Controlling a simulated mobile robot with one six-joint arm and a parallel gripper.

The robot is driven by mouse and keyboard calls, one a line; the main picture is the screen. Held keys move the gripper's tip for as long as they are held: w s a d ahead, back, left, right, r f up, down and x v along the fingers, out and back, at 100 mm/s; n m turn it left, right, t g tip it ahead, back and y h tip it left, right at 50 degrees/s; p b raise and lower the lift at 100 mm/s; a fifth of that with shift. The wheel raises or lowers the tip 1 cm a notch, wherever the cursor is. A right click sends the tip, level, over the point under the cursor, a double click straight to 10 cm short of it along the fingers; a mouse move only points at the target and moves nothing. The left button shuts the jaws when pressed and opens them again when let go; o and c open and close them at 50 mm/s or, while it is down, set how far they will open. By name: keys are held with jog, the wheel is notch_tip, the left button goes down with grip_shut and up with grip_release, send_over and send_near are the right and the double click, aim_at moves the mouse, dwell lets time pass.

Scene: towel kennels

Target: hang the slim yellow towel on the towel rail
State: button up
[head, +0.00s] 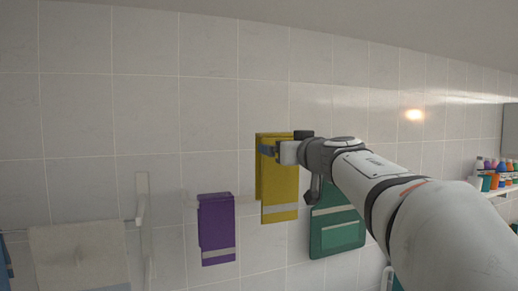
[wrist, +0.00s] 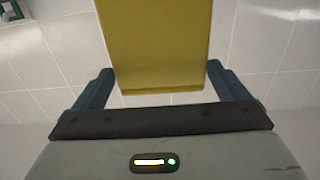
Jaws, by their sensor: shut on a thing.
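The slim yellow towel (head: 277,190) has a pale stripe near its lower end and hangs down folded from my gripper (head: 268,150). In the wrist view the towel (wrist: 155,45) fills the space between the two blue fingers of my gripper (wrist: 159,70), which is shut on it. The pale towel rail (head: 247,198) shows in a short piece between the purple towel and the yellow towel. The yellow towel's top edge appears above the rail's level and its lower part covers some of the rail. I cannot tell whether they touch.
A purple towel (head: 216,230) hangs left of the yellow one, and a green towel (head: 337,232) hangs to the right, partly behind my arm. A beige towel (head: 80,255) hangs at lower left beside a white bracket (head: 142,205). A shelf (head: 500,190) with bottles is far right.

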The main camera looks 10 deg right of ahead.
jog(key=w+a+b, duration=0.1)
jog(key=w+a, duration=0.2)
jog(key=w, duration=1.1)
jog(key=shift+f+b, duration=0.7)
jog(key=shift+f, duration=0.15)
jog(key=shift+c, duration=0.6)
notch_tip(320, 180, down, 16)
jog(key=b, duration=1.1)
jog(key=shift+f+b, duration=0.25)
jog(key=shift+b, duration=0.05)
